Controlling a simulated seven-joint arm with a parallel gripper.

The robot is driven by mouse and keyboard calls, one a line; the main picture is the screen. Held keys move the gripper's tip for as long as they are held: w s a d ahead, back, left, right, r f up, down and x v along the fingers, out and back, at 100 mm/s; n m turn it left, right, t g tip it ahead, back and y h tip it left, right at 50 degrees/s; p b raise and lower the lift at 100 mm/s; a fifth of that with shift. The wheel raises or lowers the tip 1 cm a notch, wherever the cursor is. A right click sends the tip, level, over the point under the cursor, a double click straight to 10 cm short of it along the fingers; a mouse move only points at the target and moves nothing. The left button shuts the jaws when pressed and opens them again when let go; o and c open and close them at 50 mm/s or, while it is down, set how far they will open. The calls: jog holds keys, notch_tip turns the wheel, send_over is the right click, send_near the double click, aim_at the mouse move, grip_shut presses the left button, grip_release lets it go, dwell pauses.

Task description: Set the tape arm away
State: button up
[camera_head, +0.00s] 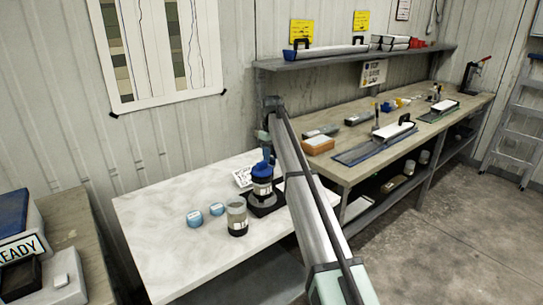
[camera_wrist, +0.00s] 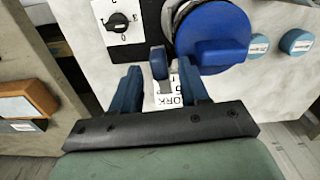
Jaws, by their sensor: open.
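A small upright blue lever (camera_wrist: 158,63) beside the cap looks like the tape arm, though I cannot be sure. My gripper (camera_wrist: 160,82) is open, its two blue fingers on either side of the lever with gaps visible; whether they touch it or reach its depth I cannot tell. A white card with printed letters (camera_wrist: 174,92) shows between the fingers.
A black dial (camera_wrist: 118,22) sits on the device's pale plate. An orange box (camera_head: 318,145) is on the wooden bench. The white bench's left part is clear.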

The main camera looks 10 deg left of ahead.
jog(key=shift+f, duration=0.1)
jog(key=shift+c, duration=0.3)
grip_shut()
dwell(0.4)
